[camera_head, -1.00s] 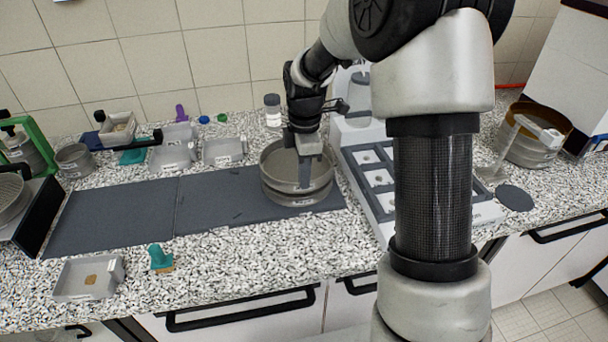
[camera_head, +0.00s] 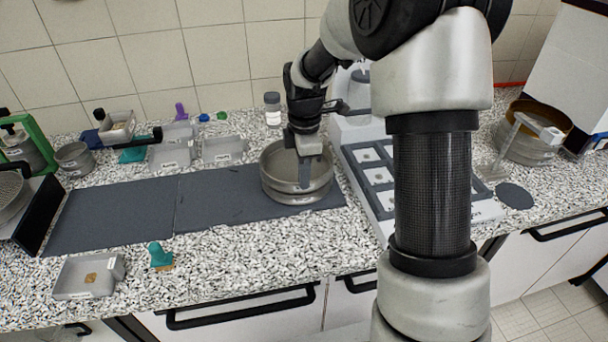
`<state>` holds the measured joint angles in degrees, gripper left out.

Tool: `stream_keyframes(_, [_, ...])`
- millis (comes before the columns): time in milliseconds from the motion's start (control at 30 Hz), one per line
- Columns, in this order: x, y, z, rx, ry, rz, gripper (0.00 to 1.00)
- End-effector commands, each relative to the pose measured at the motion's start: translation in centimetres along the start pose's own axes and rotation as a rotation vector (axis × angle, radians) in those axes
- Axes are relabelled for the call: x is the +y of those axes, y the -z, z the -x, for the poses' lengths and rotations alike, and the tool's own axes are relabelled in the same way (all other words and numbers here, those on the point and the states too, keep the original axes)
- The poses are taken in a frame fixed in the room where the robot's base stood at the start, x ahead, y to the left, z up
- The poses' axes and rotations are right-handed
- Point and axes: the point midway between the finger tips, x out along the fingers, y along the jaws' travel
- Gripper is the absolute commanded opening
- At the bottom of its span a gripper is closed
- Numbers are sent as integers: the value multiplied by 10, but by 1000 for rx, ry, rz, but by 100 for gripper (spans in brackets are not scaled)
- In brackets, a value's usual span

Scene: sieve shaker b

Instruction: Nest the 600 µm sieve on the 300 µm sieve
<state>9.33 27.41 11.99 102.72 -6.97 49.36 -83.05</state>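Two round steel sieves sit one above the other on the dark mat (camera_head: 222,203), in front of my arm. The upper sieve (camera_head: 276,180) is open at the top and looks level. The lower sieve (camera_head: 296,199) shows as a band beneath it. No mesh size can be read on either, and I cannot tell whether they are fully seated.
A grey tray rack (camera_head: 378,186) stands close to the right of the sieves. A teal-handled brush (camera_head: 160,256) and a sample tray (camera_head: 88,277) lie at the front left. Small trays (camera_head: 222,150) and a jar (camera_head: 272,108) stand behind. The left part of the mat is clear.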

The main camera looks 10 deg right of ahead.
Motion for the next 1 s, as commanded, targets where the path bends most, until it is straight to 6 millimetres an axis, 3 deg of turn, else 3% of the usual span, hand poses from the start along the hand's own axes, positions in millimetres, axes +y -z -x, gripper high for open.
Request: stream_keyframes(1000, [1,0,-6,0,-3,0,0])
